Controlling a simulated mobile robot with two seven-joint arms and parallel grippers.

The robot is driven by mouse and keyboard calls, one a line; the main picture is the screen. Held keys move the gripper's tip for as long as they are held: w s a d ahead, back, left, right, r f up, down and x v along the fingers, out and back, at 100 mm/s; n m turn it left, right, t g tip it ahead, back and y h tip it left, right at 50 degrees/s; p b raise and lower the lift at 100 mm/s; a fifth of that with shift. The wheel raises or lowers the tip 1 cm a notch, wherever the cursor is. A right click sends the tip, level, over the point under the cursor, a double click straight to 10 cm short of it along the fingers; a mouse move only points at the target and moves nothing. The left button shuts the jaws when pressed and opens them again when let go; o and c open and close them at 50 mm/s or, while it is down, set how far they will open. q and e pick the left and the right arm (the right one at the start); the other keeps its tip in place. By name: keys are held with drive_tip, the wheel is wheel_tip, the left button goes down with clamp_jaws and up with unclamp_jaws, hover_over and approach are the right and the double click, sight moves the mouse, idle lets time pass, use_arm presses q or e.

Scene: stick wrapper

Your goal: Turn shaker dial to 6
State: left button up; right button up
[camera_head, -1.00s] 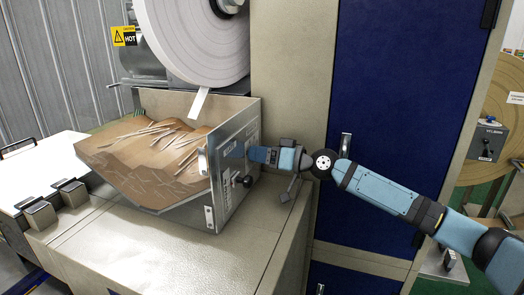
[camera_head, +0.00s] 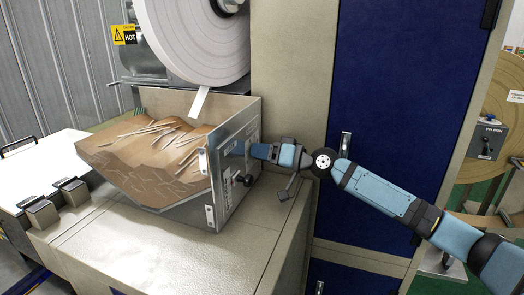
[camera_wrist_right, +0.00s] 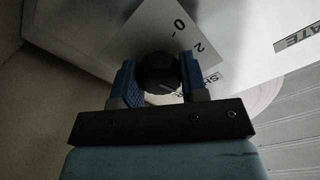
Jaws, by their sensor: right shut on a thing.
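The shaker dial is a round black knob (camera_wrist_right: 158,70) on a pale panel in the right wrist view. It sits between the two blue fingers of my right gripper (camera_wrist_right: 160,80), which is shut on it. A light line shows on its lower face. Beside it I read "0" and "2" and part of a label starting "SH"; a 6 is not visible. In the head view my right gripper (camera_head: 254,151) meets the metal side panel (camera_head: 228,190) of the stick hopper, and the dial's markings are too small to read. My left gripper is not in view.
The hopper (camera_head: 190,100) holds brown sticks. A black ball-ended lever (camera_head: 245,180) sits on the panel just below my gripper. A white paper roll (camera_head: 195,35) hangs above, with a HOT sign (camera_head: 123,36) to its left. A blue door (camera_head: 400,110) stands behind my right arm.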

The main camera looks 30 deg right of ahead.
drive_tip(key=m+p, duration=0.1)
drive_tip(key=m, duration=0.2)
drive_tip(key=shift+r, duration=0.1)
drive_tip(key=shift+m+p, duration=1.05)
drive_tip(key=shift+m, duration=0.55)
drive_tip(key=o, duration=0.9)
drive_tip(key=shift+d, duration=0.1)
